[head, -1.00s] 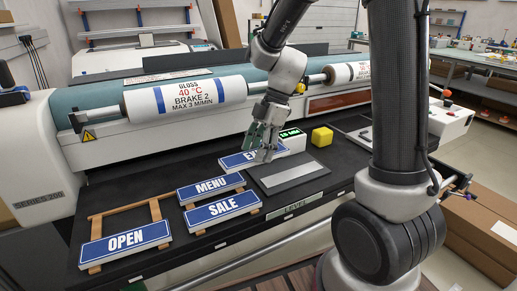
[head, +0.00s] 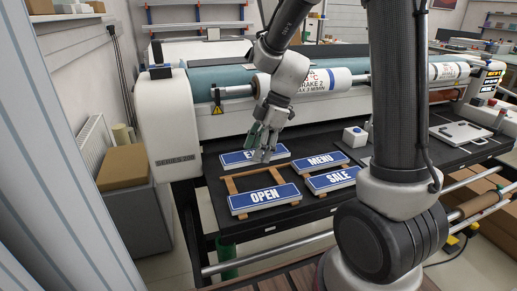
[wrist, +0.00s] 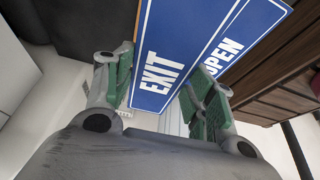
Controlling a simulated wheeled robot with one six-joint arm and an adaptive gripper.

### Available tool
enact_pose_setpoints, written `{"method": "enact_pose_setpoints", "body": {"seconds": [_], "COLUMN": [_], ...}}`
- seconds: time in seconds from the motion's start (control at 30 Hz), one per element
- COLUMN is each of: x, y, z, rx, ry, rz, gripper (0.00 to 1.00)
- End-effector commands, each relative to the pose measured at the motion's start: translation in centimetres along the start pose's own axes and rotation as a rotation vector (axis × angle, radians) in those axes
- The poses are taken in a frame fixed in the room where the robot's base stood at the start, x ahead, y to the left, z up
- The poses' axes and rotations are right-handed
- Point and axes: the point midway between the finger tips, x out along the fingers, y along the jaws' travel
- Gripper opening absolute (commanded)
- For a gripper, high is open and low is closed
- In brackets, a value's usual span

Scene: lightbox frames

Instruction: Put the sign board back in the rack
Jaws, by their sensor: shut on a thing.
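My gripper (head: 262,146) is shut on the blue-and-white EXIT sign board (head: 240,158), which also shows between the green fingers in the wrist view (wrist: 160,50). In the head view the sign is at the far side of the wooden rack (head: 230,186), behind the OPEN sign (head: 264,197). My fingers cover part of its lettering. I cannot tell whether it touches the rack. The MENU sign (head: 321,161) and SALE sign (head: 331,179) lie on the rack's right part. In the wrist view the OPEN sign (wrist: 232,40) is right of the EXIT sign.
The rack stands on a black bench top (head: 213,168). A large laminating machine with a printed roll (head: 314,80) is behind it. A white block (head: 354,136) stands right of the signs. A cardboard box (head: 123,166) is at the left, off the bench.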

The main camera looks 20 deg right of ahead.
Motion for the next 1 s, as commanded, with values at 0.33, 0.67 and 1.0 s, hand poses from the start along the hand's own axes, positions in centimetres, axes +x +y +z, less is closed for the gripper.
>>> {"method": "enact_pose_setpoints", "body": {"seconds": [0.33, 0.67, 1.0], "x": [1.9, 5.2, 7.0], "y": [0.1, 0.2, 0.2], "z": [0.8, 2.2, 2.9], "rx": [0.023, 0.022, 0.021], "ry": [-0.001, -0.001, -0.001], "rz": [0.006, 0.008, 0.009], "gripper": [0.26, 0.26, 0.26]}}
